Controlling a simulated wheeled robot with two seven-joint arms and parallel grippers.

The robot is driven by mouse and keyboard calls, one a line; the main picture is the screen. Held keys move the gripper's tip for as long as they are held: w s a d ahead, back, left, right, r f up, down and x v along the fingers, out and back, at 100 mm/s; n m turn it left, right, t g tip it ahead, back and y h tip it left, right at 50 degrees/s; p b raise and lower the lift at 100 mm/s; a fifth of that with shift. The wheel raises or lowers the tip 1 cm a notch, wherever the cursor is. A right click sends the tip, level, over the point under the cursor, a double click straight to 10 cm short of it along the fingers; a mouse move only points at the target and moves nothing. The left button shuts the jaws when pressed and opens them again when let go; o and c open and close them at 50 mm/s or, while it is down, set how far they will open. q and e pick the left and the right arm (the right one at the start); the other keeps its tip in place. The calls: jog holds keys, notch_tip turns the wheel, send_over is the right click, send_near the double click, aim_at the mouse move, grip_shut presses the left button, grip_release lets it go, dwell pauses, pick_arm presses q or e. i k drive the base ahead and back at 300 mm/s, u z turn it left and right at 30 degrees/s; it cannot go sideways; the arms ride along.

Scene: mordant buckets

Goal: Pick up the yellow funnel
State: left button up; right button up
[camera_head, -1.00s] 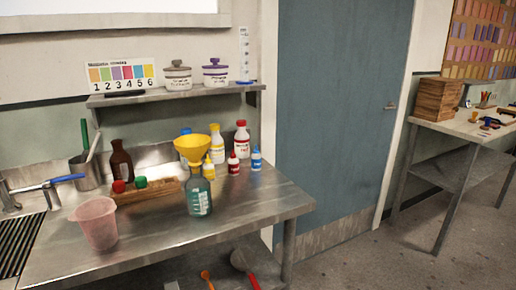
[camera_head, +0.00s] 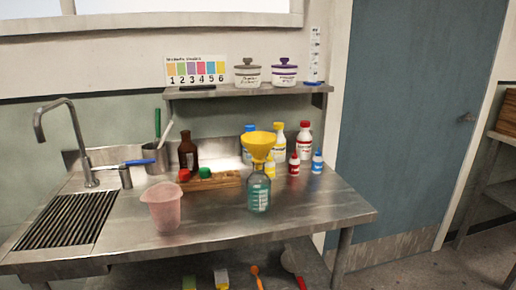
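The yellow funnel (camera_head: 259,144) sits upright in the neck of a clear bottle (camera_head: 258,192) with a teal label. The bottle stands near the front right of the steel bench (camera_head: 310,204). The funnel's wide mouth faces up, and it partly hides bottles behind it. Neither of my grippers shows in the head view.
A pink translucent beaker (camera_head: 165,206) stands left of the bottle. Behind are a wooden rack (camera_head: 218,181), a brown bottle (camera_head: 188,151) and several small bottles, including a white one with a red cap (camera_head: 304,142). A shelf (camera_head: 210,92) overhangs the back. The bench's front right is clear.

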aim_at(259, 144)
jog(key=z, duration=1.8)
jog(key=i, duration=0.9)
jog(key=u, duration=0.9)
